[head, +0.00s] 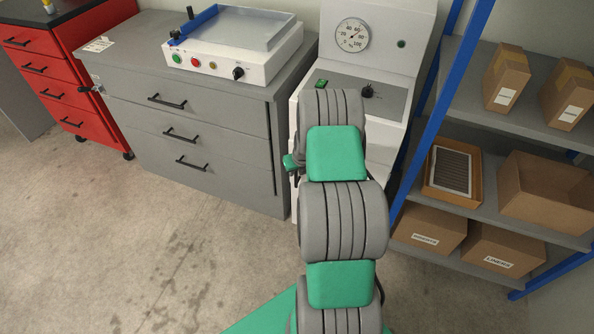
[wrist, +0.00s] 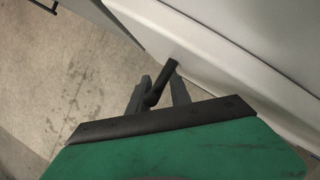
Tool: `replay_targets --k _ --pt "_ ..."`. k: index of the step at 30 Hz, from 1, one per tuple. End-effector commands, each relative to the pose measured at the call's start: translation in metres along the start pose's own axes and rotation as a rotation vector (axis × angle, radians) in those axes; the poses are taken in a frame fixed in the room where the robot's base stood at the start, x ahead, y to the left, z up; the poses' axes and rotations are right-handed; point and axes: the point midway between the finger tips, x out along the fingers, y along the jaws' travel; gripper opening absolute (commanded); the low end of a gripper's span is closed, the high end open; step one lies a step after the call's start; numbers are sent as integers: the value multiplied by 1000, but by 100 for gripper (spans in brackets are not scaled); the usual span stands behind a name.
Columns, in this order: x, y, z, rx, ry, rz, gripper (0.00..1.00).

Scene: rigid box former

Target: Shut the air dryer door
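The air dryer (head: 377,36) is the pale cabinet with a round gauge, standing behind my arm in the head view. My arm covers most of its front, so I cannot tell there how far its door stands open. In the wrist view a white panel (wrist: 225,62), apparently the door, runs diagonally across the upper right. A dark bar handle (wrist: 161,84) projects from it. My gripper (wrist: 160,76) has its two fingers apart, one on each side of the handle. I see no clear grip on it. In the head view the fingertips are hidden.
A grey drawer cabinet (head: 215,140) with a tray device (head: 235,45) on top stands left of the dryer. A red drawer unit (head: 75,75) is farther left. A blue-framed shelf (head: 480,205) with boxes is close on the right. The floor (head: 130,230) at the left front is clear.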

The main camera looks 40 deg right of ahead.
Motion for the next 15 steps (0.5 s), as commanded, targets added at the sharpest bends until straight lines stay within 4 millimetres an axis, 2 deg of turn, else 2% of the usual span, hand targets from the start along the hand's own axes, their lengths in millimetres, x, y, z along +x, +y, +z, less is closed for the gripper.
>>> replay_targets --k 9,11,15 --pt "-2 -1 0 0 1 -3 34" --pt "-8 -1 1 0 0 -3 34" --pt "-34 0 2 -1 -1 -2 34"
